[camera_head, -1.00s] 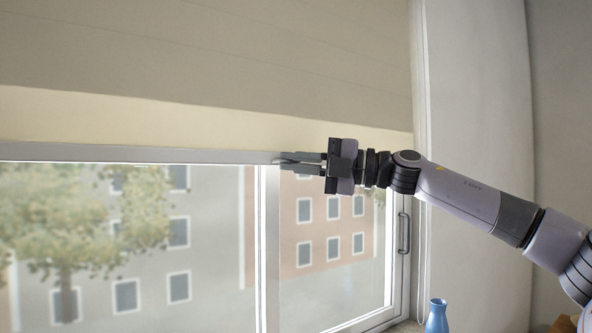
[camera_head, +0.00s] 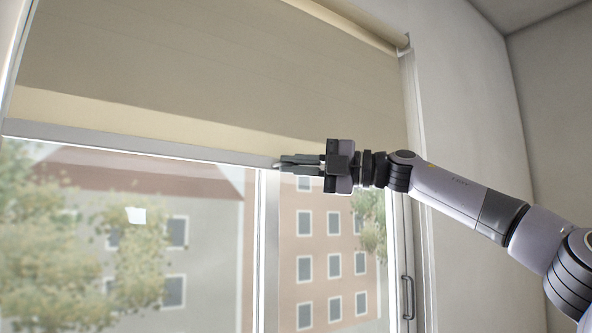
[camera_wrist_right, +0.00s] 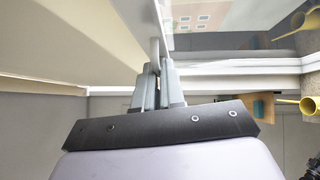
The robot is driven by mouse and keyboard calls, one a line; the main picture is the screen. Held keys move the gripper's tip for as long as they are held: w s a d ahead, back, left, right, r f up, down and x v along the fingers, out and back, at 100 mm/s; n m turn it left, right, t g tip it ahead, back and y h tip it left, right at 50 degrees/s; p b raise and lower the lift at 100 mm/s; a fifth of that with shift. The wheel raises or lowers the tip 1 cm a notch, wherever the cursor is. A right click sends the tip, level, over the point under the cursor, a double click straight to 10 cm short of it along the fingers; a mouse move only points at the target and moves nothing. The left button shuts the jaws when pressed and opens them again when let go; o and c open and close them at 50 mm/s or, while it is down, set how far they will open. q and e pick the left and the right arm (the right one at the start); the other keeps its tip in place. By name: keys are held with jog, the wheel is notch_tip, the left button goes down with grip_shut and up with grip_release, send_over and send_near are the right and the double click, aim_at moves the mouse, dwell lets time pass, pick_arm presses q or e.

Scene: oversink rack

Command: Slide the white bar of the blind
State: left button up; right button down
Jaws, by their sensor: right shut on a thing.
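The blind (camera_head: 215,75) hangs over the upper part of the window. Its white bar (camera_head: 130,144) runs along the bottom edge, above the glass. My right gripper (camera_head: 284,163) is shut on the bar near the middle of the window, its fingers pointing left in the head view. In the right wrist view, the fingers of the right gripper (camera_wrist_right: 154,75) are closed around the bar (camera_wrist_right: 140,28), which extends away from them. The short stretch of bar between the fingers is hidden. My left gripper is in neither view.
The window frame's upright (camera_head: 267,250) and a dark handle (camera_head: 407,297) are below the bar. A wall (camera_head: 450,130) stands to the right. In the wrist view, yellow items (camera_wrist_right: 309,106) and a wooden piece (camera_wrist_right: 262,107) show at the right.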

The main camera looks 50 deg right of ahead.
jog(key=c, duration=1.2)
grip_release()
jog(key=shift+d+f, duration=0.1)
jog(key=shift+c, duration=0.2)
jog(key=b+v, duration=0.1)
jog(key=v, duration=0.6)
jog(key=shift+b, duration=0.35)
